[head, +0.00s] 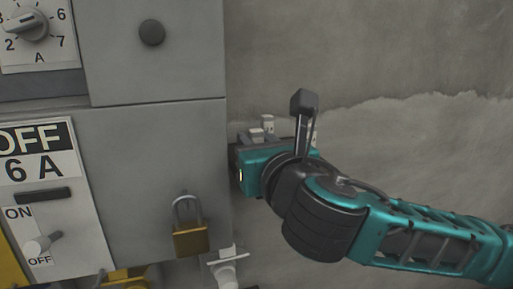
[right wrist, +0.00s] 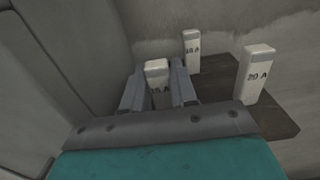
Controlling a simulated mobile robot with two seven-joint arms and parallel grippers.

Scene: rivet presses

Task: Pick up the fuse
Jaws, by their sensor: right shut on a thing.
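I cannot tell whether the held fuse touches the shelf. My left gripper is not in view.
The grey cabinet (head: 150,180) fills the left, with a dial (head: 27,25), an OFF 6 A panel (head: 38,152), a toggle switch (head: 40,243) and a brass padlock (head: 190,238). A bare concrete wall (head: 400,60) stands behind.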

